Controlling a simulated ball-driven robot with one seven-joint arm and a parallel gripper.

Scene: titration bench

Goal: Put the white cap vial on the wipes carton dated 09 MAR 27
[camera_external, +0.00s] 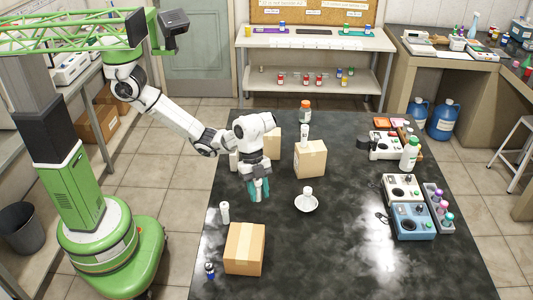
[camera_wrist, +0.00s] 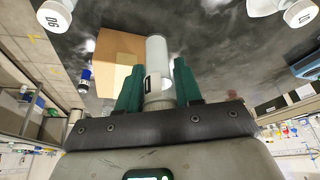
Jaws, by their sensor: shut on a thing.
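My gripper (camera_external: 258,194), with teal fingers, is over the dark bench. In the wrist view my gripper (camera_wrist: 158,88) is shut around a pale cylindrical vial (camera_wrist: 157,58) with a ribbed whitish cap towards the palm. In the external view the fingers mostly hide this vial. A tan carton (camera_external: 311,160) stands beyond the gripper to the right and bears a white bottle. Another tan carton (camera_external: 244,248) lies at the near left; a carton also shows in the wrist view (camera_wrist: 115,50). More cartons (camera_external: 273,143) stand behind my gripper. No carton's date is readable.
A white vial (camera_external: 224,212) stands left of the gripper. A white dish (camera_external: 313,207) with a white item is to the right. A blue-capped vial (camera_external: 210,270) is by the near carton. Instruments (camera_external: 411,221) line the right side. The middle right of the bench is clear.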

